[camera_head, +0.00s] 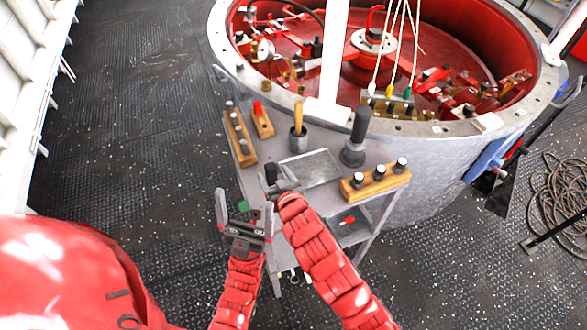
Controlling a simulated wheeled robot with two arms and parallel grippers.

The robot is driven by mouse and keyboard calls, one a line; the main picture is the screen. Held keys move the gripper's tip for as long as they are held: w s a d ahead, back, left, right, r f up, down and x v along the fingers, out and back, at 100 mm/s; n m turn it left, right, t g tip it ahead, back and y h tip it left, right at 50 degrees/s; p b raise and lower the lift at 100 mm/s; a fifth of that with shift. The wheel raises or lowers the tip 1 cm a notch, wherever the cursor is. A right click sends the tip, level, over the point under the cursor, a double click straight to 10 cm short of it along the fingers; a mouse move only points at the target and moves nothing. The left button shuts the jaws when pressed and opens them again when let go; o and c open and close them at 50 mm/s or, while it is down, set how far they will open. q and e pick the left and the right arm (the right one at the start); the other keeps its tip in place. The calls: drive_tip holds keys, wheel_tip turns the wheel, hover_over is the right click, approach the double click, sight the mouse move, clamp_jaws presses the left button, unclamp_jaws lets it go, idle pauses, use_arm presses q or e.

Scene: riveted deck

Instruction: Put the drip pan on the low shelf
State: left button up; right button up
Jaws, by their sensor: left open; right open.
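The drip pan (318,166), a shallow grey rectangular tray, lies on the top of a grey stand (222,160) beside the big round tank. My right gripper (277,178) is open at the pan's near left corner; the arm hides part of it, and I cannot tell whether it touches the pan. My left gripper (244,208) is open and empty, its fingers pointing up, in front of the stand's near left side. The low shelf (352,236) shows under the top at the right, with a small red-tipped item on it; my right arm hides much of the shelf.
A wooden block with dark knobs (376,181) stands right of the pan. A metal cup (298,141) with a wooden handle, a dark upright tool (357,138) and more wooden blocks (239,138) stand behind it. Floor left of the stand is clear; coiled rope (560,196) lies far right.

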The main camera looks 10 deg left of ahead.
drive_tip(key=shift+x, duration=0.95)
clamp_jaws()
idle(0.7)
